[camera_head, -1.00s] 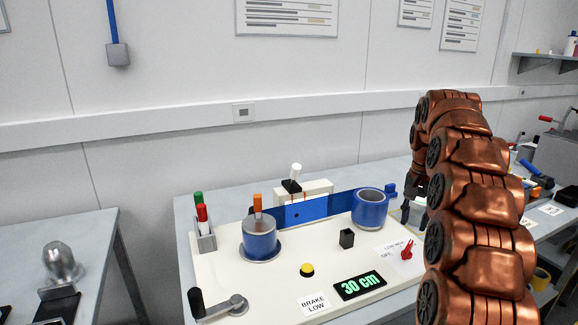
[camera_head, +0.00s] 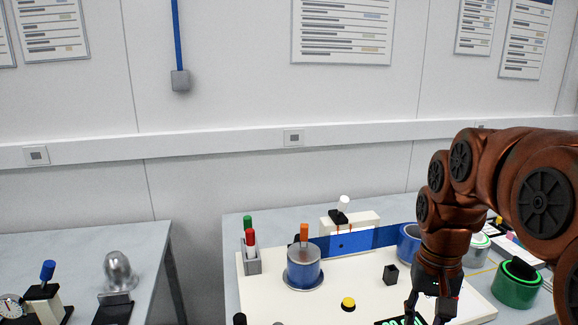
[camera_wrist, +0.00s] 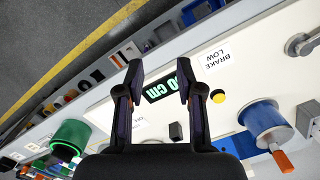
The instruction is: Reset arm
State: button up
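My gripper (camera_head: 432,308) hangs down over the front right part of the white board (camera_head: 462,309) in the head view. In the wrist view its two fingers (camera_wrist: 160,80) stand apart with nothing between them, above the black display (camera_wrist: 158,90) with green "30 cm" digits. My copper arm reaches in from the right and hides part of the board and one blue cup.
A green container (camera_head: 517,288) stands to the right. A gap separates the left table (camera_head: 75,250).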

jog(key=s+a+f+n+p, duration=0.1)
jog(key=s+a+f, duration=0.1)
jog(key=s, duration=0.7)
jog(key=s+a+f+n+p, duration=0.2)
jog(key=s+a+f, duration=0.1)
jog(key=s, duration=0.7)
jog(key=shift+s+a+g, duration=0.15)
jog(key=shift+g, duration=0.25)
